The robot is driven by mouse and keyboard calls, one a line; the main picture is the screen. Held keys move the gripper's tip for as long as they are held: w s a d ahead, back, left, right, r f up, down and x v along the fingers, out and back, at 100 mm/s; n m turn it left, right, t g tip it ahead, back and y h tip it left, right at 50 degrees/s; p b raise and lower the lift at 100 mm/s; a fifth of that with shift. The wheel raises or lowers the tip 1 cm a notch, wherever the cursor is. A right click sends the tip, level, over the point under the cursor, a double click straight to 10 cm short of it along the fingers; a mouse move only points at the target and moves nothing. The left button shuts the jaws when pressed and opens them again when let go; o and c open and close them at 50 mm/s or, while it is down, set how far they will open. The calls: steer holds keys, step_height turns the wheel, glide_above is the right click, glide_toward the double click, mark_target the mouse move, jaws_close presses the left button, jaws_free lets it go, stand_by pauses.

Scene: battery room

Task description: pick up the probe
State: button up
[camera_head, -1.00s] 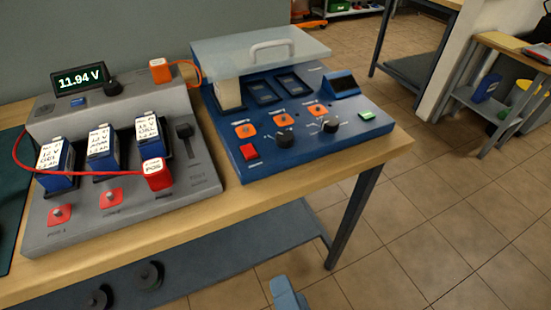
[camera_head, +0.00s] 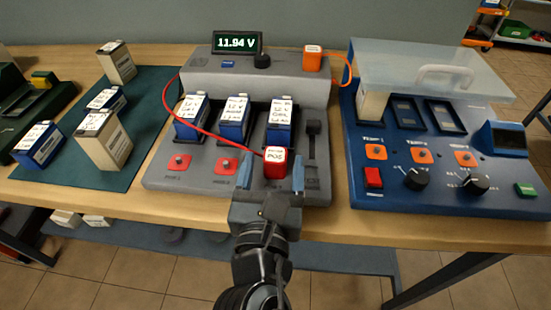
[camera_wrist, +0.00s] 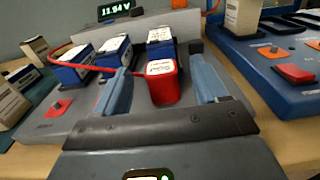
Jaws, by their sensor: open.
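The probe is a red block (camera_head: 275,163) with a white label reading POS, on a red cable (camera_head: 196,128) that loops to the left of the grey tester (camera_head: 160,177). It stands at the front of the third battery. My gripper (camera_head: 271,178) is open, its two blue fingers pointing at the tester. In the head view the red probe shows between the fingertips. In the wrist view the probe (camera_wrist: 161,84) also shows between the two fingers, with gaps on both sides. An orange block (camera_head: 312,58) with an orange cable sits at the tester's back right.
Three blue batteries (camera_head: 234,118) stand in the tester, close behind the probe. A black lever (camera_head: 313,136) is to its right. A blue charger unit (camera_head: 440,190) with a clear lid stands at right. Loose batteries stand on a green mat (camera_head: 150,121) at left.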

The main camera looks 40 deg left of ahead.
mark_target(274, 164)
steer(key=shift+x, duration=1.75)
steer(key=shift+f, duration=0.2)
steer(key=shift+c, duration=0.4)
steer(key=c, duration=1.1)
steer(key=shift+r, duration=0.1)
